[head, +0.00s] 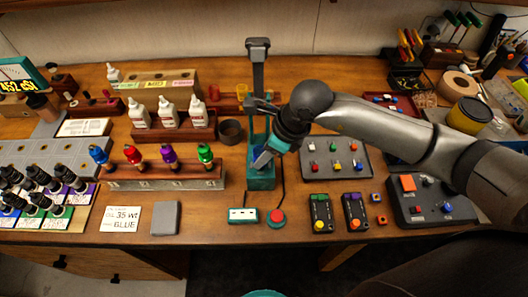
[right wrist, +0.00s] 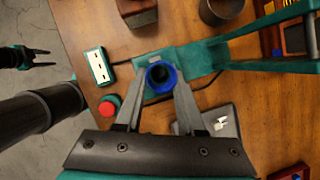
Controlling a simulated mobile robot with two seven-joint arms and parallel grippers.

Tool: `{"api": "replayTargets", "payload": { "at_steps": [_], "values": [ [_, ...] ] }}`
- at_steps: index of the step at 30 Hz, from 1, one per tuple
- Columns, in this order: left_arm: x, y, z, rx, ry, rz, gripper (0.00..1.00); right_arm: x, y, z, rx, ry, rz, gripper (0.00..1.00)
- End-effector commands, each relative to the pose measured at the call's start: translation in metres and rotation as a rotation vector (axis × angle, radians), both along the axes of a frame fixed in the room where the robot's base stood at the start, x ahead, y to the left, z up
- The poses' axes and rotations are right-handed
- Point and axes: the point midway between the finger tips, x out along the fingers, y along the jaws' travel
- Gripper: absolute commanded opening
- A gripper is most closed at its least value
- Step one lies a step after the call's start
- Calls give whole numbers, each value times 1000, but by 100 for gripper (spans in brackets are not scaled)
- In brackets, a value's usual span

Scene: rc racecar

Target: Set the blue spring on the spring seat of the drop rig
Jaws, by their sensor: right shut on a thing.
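The drop rig (head: 258,82) is a teal stand with a tall column at the middle of the bench; its teal base also shows in the right wrist view (right wrist: 205,58). My right gripper (head: 262,157) is at the rig's base, in front of the column. In the right wrist view its fingers (right wrist: 160,97) are shut on the blue spring (right wrist: 160,77), seen from above as a blue ring with a dark centre. The spring is over the teal base; I cannot tell whether it touches the seat, which is hidden beneath it. My left gripper (right wrist: 40,58) is open and empty, away over the floor.
A white switch box (head: 243,215) and red button (head: 276,217) lie in front of the rig. A rack (head: 165,177) with several coloured-topped pieces stands left. A grey tray (head: 335,158) of small parts lies right. A round dark cup (head: 230,132) stands close left of the column.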

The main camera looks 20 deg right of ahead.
Motion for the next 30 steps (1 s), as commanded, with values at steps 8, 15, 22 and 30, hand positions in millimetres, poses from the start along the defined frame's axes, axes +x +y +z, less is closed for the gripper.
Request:
{"api": "replayTargets", "payload": {
  "at_steps": [8, 15, 22, 30],
  "values": [
    [0, 0, -9, 0, -1, 0, 50, 0, 0, -10, -1, -1, 0, 0],
    [0, 0, -16, 0, -1, 0, 50, 0, 0, -17, -1, -1, 0, 0],
    [0, 0, -17, 0, -1, 0, 50, 0, 0, -18, -1, -1, 0, 0],
    [0, 0, -16, 0, -1, 0, 50, 0, 0, -18, 0, 0, 0, 56]
  ]
}}
